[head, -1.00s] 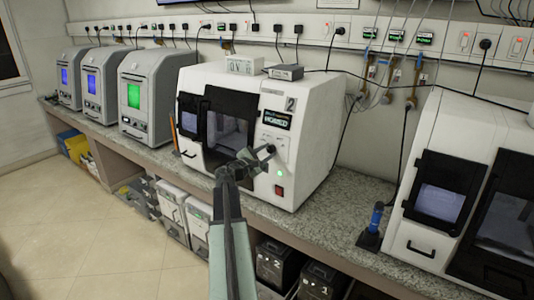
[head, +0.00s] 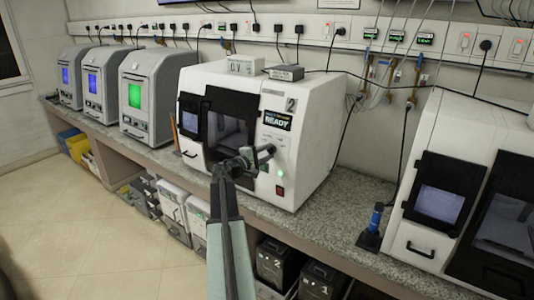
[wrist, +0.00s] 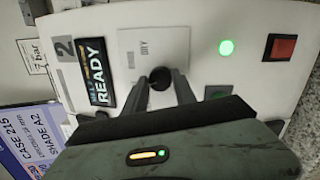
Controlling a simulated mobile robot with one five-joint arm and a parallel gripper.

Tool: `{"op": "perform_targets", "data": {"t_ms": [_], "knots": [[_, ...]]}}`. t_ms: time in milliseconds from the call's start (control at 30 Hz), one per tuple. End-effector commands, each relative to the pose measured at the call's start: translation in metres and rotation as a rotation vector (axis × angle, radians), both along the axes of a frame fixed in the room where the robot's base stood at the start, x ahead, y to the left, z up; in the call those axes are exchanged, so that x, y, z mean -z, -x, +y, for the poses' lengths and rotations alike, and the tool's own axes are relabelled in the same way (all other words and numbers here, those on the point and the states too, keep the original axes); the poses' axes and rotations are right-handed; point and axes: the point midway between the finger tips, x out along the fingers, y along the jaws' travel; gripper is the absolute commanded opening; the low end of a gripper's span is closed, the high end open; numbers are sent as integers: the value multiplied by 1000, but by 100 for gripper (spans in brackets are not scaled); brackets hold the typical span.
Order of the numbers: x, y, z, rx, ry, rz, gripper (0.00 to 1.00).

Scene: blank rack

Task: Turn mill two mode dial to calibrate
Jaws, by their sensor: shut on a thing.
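Mill two (head: 310,165) is the white machine in the middle of the bench, with a grey "2" label on its front. Its display (head: 277,120) reads READY, and also shows in the wrist view (wrist: 96,72). The black mode dial (wrist: 159,76) sits on a pale panel (wrist: 145,45) with small print; one word looks like DRY. My gripper (head: 259,156) is at the right front of mill two. In the wrist view its two fingers are shut on the dial from either side. The dial's pointer and the calibrate mark cannot be made out.
A green light (wrist: 226,47) and a red switch (wrist: 280,47) sit beside the dial panel. Grey boxes (head: 285,72) lie on top of the mill. Another white machine (head: 470,190) stands at right, with a blue-handled tool (head: 376,218) on the bench between.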

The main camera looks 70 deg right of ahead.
Motion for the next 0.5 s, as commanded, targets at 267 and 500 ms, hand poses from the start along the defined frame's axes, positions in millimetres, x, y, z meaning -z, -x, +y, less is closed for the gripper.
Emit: {"op": "perform_targets", "data": {"t_ms": [267,500], "knots": [[0,0,0,2,3,-12,0],[0,0,0,2,2,-11,46]]}}
